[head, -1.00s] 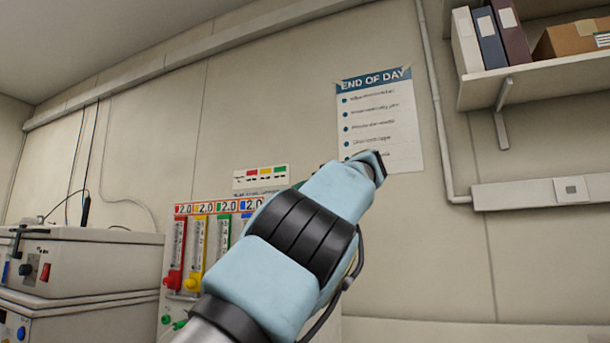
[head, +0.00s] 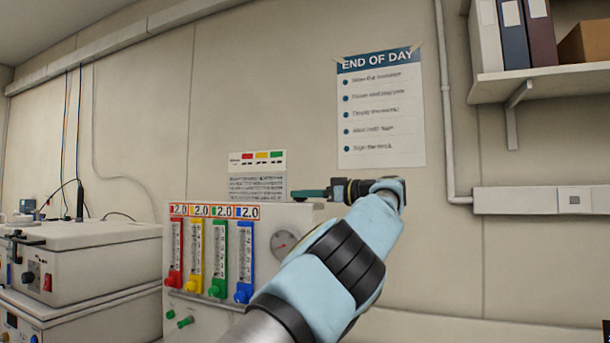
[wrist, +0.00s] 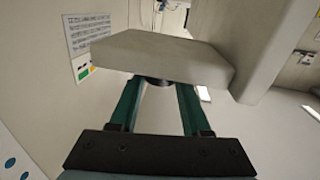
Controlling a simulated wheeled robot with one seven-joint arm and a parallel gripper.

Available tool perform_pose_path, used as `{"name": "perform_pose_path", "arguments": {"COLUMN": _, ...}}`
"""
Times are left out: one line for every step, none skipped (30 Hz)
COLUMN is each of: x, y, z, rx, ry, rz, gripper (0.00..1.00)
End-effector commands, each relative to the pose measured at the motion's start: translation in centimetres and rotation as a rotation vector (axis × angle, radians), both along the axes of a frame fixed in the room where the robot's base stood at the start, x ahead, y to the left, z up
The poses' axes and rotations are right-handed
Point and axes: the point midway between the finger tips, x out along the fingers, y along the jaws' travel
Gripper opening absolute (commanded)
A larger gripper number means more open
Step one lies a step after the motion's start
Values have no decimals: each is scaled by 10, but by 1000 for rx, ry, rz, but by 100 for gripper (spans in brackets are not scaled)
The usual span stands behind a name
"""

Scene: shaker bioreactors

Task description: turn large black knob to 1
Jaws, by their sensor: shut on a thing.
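My gripper (head: 300,193) points left at the top right corner of the white gauge panel (head: 205,318) in the head view. A smaller black knob (head: 30,277) is on the front of the white device at the left.
The panel carries red, yellow, green and blue flow tubes (head: 244,262) and a round gauge (head: 285,244), partly beside my arm. A wall sheet (head: 257,177) is just behind. A shelf (head: 540,82) is at upper right.

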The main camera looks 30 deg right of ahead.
Motion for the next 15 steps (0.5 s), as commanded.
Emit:
{"name": "perform_pose_path", "arguments": {"x": 1, "y": -1, "z": 7, "rx": 2, "ry": 0, "rz": 13, "gripper": 0}}
{"name": "perform_pose_path", "arguments": {"x": 1, "y": -1, "z": 7, "rx": 2, "ry": 0, "rz": 21, "gripper": 0}}
{"name": "perform_pose_path", "arguments": {"x": 1, "y": -1, "z": 6, "rx": 1, "ry": 0, "rz": 29, "gripper": 0}}
{"name": "perform_pose_path", "arguments": {"x": 1, "y": -1, "z": 6, "rx": 0, "ry": 0, "rz": 36, "gripper": 0}}
{"name": "perform_pose_path", "arguments": {"x": 1, "y": -1, "z": 5, "rx": 1, "ry": 0, "rz": 42, "gripper": 0}}
{"name": "perform_pose_path", "arguments": {"x": 1, "y": -1, "z": 4, "rx": 1, "ry": 0, "rz": 49, "gripper": 0}}
{"name": "perform_pose_path", "arguments": {"x": 1, "y": -1, "z": 4, "rx": 0, "ry": 0, "rz": 53, "gripper": 0}}
{"name": "perform_pose_path", "arguments": {"x": 1, "y": -1, "z": 4, "rx": 0, "ry": 0, "rz": 57, "gripper": 0}}
{"name": "perform_pose_path", "arguments": {"x": 1, "y": -1, "z": 3, "rx": 0, "ry": 0, "rz": 62, "gripper": 0}}
{"name": "perform_pose_path", "arguments": {"x": 1, "y": -1, "z": 3, "rx": 0, "ry": 1, "rz": 66, "gripper": 0}}
{"name": "perform_pose_path", "arguments": {"x": 1, "y": -1, "z": 2, "rx": 0, "ry": 0, "rz": 69, "gripper": 0}}
{"name": "perform_pose_path", "arguments": {"x": 1, "y": -1, "z": 2, "rx": 0, "ry": 0, "rz": 72, "gripper": 0}}
{"name": "perform_pose_path", "arguments": {"x": 1, "y": -1, "z": 2, "rx": 0, "ry": 0, "rz": 73, "gripper": 0}}
{"name": "perform_pose_path", "arguments": {"x": 1, "y": -1, "z": 1, "rx": 0, "ry": 0, "rz": 75, "gripper": 0}}
{"name": "perform_pose_path", "arguments": {"x": 1, "y": -1, "z": 1, "rx": 0, "ry": 0, "rz": 77, "gripper": 0}}
